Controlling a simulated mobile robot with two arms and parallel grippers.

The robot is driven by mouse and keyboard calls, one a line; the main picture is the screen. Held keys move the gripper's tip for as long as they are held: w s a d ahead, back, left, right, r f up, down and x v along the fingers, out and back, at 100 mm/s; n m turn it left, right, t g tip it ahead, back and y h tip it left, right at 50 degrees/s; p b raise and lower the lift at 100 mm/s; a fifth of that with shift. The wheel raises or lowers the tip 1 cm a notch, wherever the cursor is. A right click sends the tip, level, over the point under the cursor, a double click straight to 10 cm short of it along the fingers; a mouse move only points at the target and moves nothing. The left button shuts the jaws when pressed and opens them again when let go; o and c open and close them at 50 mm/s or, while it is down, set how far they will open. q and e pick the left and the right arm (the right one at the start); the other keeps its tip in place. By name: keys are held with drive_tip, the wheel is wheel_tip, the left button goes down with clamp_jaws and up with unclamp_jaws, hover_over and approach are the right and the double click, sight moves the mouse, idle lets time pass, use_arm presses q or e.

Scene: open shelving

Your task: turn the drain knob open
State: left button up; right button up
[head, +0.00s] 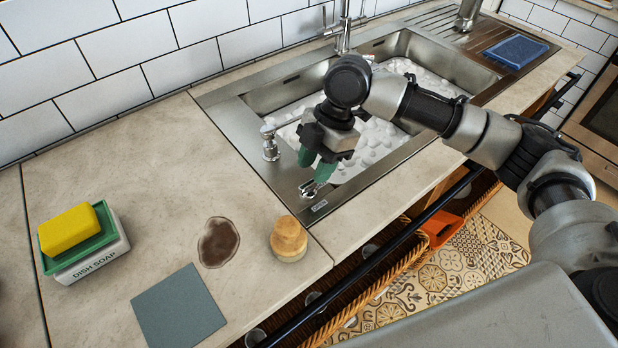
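The drain knob (309,189) is a small silver fitting on the front left corner of the steel sink rim. A dark label reading "OPEN" (319,206) sits just in front of it. My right gripper (315,165) reaches in from the right and points down, its green fingertips just above and behind the knob in the picture. The two fingers show apart with nothing between them. I cannot tell whether a fingertip touches the knob. The steel sink (228,112) has two basins filled with white suds. My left gripper is out of view.
A soap pump (270,143) stands on the rim close to the gripper, and the faucet (343,28) rises behind. A cork-topped jar (289,239), brown stain (218,242), grey cloth (178,308) and dish-soap holder (92,254) with yellow sponge (69,232) are on the counter.

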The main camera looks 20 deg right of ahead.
sight(308, 183)
drive_tip(key=shift+x, duration=1.95)
clamp_jaws()
